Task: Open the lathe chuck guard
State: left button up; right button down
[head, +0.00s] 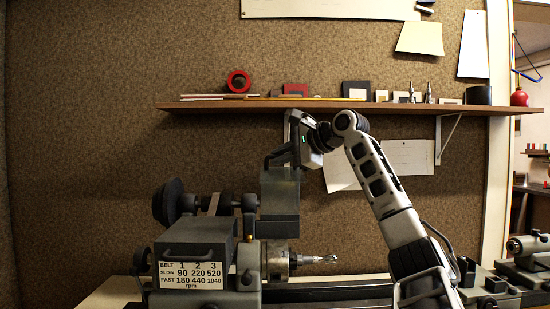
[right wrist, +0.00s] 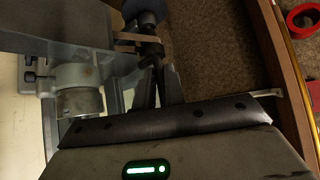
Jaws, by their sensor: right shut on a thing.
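The lathe chuck guard (head: 280,192) is a grey, see-through bent panel. In the head view it stands raised above the metal chuck (head: 277,258), which shows uncovered below it. My right gripper (head: 272,160) is at the guard's upper edge and shut on the guard. In the right wrist view the dark fingers (right wrist: 157,75) come together beside the clear guard panel (right wrist: 115,78), with the chuck (right wrist: 79,102) to their left. The exact spot of contact is hard to see. My left gripper is in neither view.
The headstock with its speed plate (head: 193,274) is left of the chuck, with belt pulleys (head: 172,203) behind. A wooden shelf (head: 340,105) with small items runs just above my right gripper. A red ring (head: 238,81) rests on it. The tailstock (head: 528,246) is far right.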

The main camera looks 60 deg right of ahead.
aim_at(295, 174)
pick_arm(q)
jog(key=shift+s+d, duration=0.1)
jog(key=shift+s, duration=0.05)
pick_arm(e)
jog(key=shift+w+a+f, duration=0.1)
jog(key=shift+w+f, duration=0.15)
jog(key=shift+f, duration=0.25)
jog(key=c, duration=1.8)
grip_release()
jog(key=shift+w, duration=0.1)
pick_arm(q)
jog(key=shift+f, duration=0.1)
pick_arm(e)
jog(key=shift+o, duration=0.2)
